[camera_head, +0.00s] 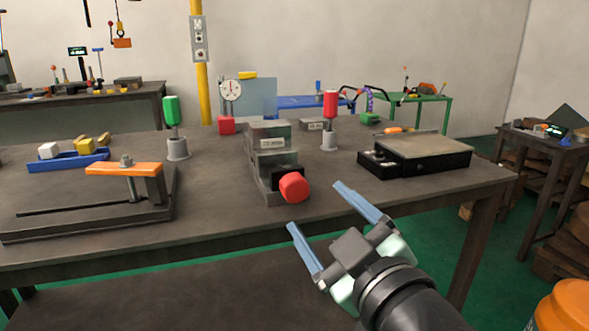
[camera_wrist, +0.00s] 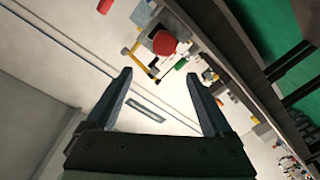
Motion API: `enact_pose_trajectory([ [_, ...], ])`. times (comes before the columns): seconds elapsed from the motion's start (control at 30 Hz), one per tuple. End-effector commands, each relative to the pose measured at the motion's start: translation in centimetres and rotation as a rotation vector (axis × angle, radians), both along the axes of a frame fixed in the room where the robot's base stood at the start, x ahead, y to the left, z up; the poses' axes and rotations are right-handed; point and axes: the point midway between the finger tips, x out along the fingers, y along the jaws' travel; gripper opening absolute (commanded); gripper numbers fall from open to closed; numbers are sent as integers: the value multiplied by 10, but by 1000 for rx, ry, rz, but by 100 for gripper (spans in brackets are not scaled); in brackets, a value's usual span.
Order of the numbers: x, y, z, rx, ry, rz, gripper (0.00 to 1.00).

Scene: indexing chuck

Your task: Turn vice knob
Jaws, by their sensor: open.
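A red faceted knob (camera_head: 293,187) sits on the front end of a grey metal vice (camera_head: 268,158) near the table's front edge in the head view. The knob also shows in the wrist view (camera_wrist: 164,43), above and between the fingertips. My gripper (camera_head: 315,212) is open and empty, with two blue fingers apart. It is in front of the table edge, to the right of and below the knob, not touching it. In the wrist view my gripper (camera_wrist: 157,75) also shows its fingers spread wide.
A black device with a flat plate (camera_head: 425,147) stands right of the vice. An orange-topped clamp fixture (camera_head: 124,169) and a blue tray (camera_head: 75,160) are at the left. Green (camera_head: 171,110) and red (camera_head: 330,104) handles stand upright behind. The table's front edge (camera_head: 230,237) lies near my gripper.

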Motion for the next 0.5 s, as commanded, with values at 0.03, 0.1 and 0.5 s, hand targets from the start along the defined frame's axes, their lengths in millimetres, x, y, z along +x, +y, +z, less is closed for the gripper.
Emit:
enact_pose_trajectory([
  [0.03,1,1,7,137,49,6,86],
  [0.1,3,0,8,339,122,9,86],
  [0.5,6,-1,9,1487,548,30,86],
])
